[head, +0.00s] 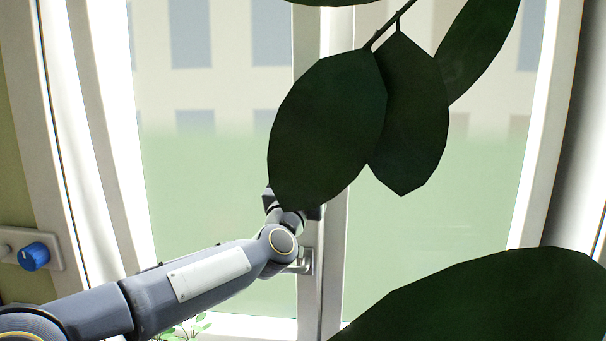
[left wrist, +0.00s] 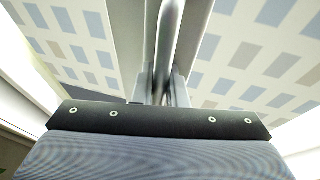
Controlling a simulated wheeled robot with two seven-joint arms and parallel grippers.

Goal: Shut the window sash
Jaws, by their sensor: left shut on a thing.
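The window sash (head: 308,60) is a white-framed glazed panel whose upright stile runs down the middle of the head view. A metal handle (head: 305,264) sits low on this stile. My left arm reaches in from the left, and my left gripper (head: 292,212) is at the stile just above the handle's base, partly hidden by leaves. In the left wrist view, the fingers of my left gripper (left wrist: 162,90) are shut on the handle's grey bar (left wrist: 168,35). I cannot tell how far the sash stands from its frame. My right gripper is not in view.
Large dark green leaves (head: 330,130) hang in front of the window's middle, and another leaf (head: 490,300) fills the lower right. A panel with a blue knob (head: 34,256) is on the left wall. A small plant (head: 188,330) shows at the bottom.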

